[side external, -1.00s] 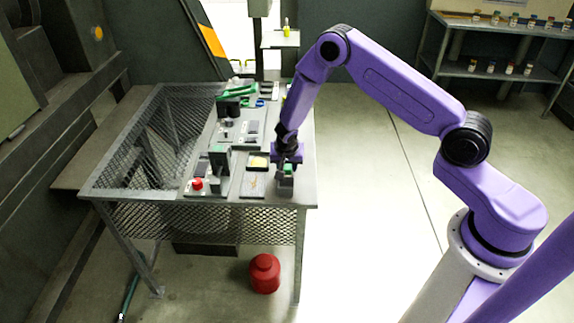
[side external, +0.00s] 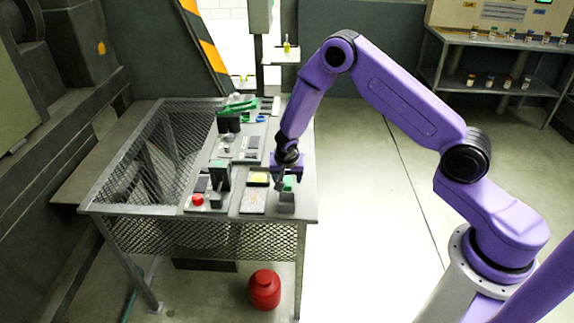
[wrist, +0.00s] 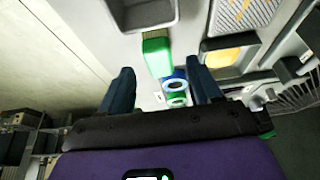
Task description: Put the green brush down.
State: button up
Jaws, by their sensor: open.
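The green brush (side external: 288,184) is at the right side of the table, by a grey block-like holder (side external: 286,199). In the wrist view the green brush (wrist: 157,56) shows as a green block beside a grey open box (wrist: 143,14). My gripper (side external: 285,179) is over this spot. In the wrist view its two dark fingers (wrist: 160,66) stand wide apart, with clear gaps between them and the brush. My gripper is open and holds nothing. Whether the brush rests fully on the table or in a holder is hard to tell.
A blue ring (wrist: 174,84) and a green ring show between the fingers in the wrist view. A tray with yellow contents (side external: 258,178), a red knob (side external: 197,200) and dark upright fixtures stand left of my gripper. The table's right edge is close.

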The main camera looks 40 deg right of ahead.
jog(key=s+a+r+n+y, duration=0.1)
jog(key=s+a+r+n, duration=0.35)
jog(key=s+r, duration=0.4)
jog(key=s+a+r+n, duration=0.3)
jog(key=s+r+n, duration=0.3)
jog(key=r, duration=0.4)
jog(key=s+d+r+n+g, duration=0.1)
jog(key=s+r+n, duration=0.1)
jog(key=s, duration=0.6)
jog(key=s+d+r+n+g+y, duration=0.1)
jog(key=s+r+n, duration=0.1)
jog(key=s+n, duration=0.3)
jog(key=s+d+r+n+g+y, duration=0.1)
jog(key=s+n, duration=0.3)
jog(key=s, duration=0.7)
jog(key=shift+r, duration=0.4)
